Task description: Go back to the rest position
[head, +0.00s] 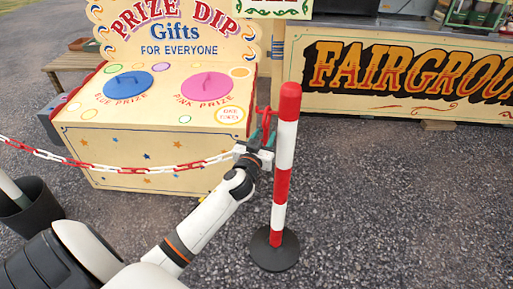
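My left arm reaches in from the bottom left. Its gripper (262,138) is up against the left side of a red and white striped post (285,150), near the upper part. A red and white chain (150,165) sags in from the left edge and runs to the gripper. A red hook or link (265,116) shows just above the fingers, beside the post. The fingers are small and overlap the chain's end, so I cannot tell whether they are open or shut on it. My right gripper is not in view.
The post stands upright on a round black base (274,249). Behind the chain is a cream prize dip stall (140,118) with a blue lid (128,85) and a pink lid (206,87). A fairground sign (400,75) is at the back right. A dark bin (30,208) stands left. Gravel at right is clear.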

